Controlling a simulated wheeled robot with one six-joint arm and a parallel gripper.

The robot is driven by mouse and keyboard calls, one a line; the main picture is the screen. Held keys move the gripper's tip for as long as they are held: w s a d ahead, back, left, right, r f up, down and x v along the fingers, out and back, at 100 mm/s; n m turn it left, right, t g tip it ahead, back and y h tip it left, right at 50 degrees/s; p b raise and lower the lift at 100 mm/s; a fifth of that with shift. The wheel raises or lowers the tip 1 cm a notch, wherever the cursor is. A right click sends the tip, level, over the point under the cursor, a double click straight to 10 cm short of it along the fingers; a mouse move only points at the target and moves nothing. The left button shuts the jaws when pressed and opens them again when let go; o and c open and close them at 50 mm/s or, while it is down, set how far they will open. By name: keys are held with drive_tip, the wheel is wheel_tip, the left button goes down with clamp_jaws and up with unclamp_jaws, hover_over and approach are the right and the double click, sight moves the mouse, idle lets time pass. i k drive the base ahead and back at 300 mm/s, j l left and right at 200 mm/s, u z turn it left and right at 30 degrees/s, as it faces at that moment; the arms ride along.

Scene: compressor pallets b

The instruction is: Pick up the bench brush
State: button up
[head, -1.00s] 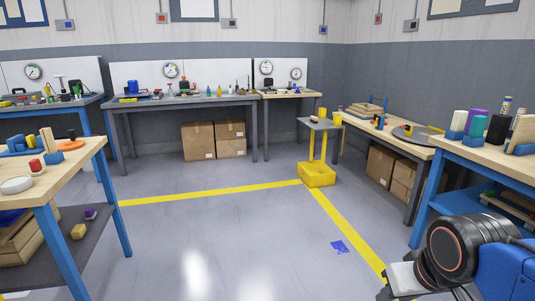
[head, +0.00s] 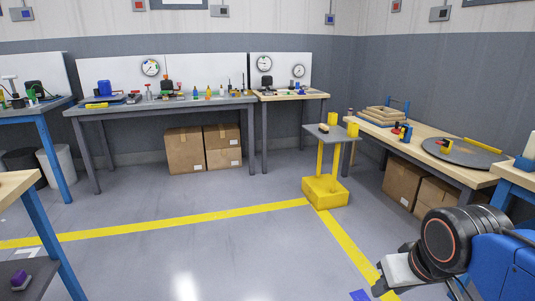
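A small tan and dark object (head: 323,128) lies on the grey top of the small stand (head: 345,136) with the yellow base; it may be the bench brush, but it is too small to be sure. No other thing can be made out clearly as a bench brush. My gripper (head: 392,275) shows at the lower right, at the end of my blue and black arm. It is far from the stand, in front of it and over the floor. Its fingers are not clear, so I cannot tell whether it is open or holds anything.
A long grey bench (head: 160,107) with tools stands along the back wall, with cardboard boxes (head: 185,150) below. A wooden bench (head: 470,172) with a round grey plate (head: 455,152) runs along the right. Open floor (head: 200,245) with yellow lines lies ahead.

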sight(323, 128)
drive_tip(key=i, duration=3.4)
drive_tip(key=i+j+z, duration=0.1)
drive_tip(key=i+z, duration=0.2)
drive_tip(key=i, duration=0.25)
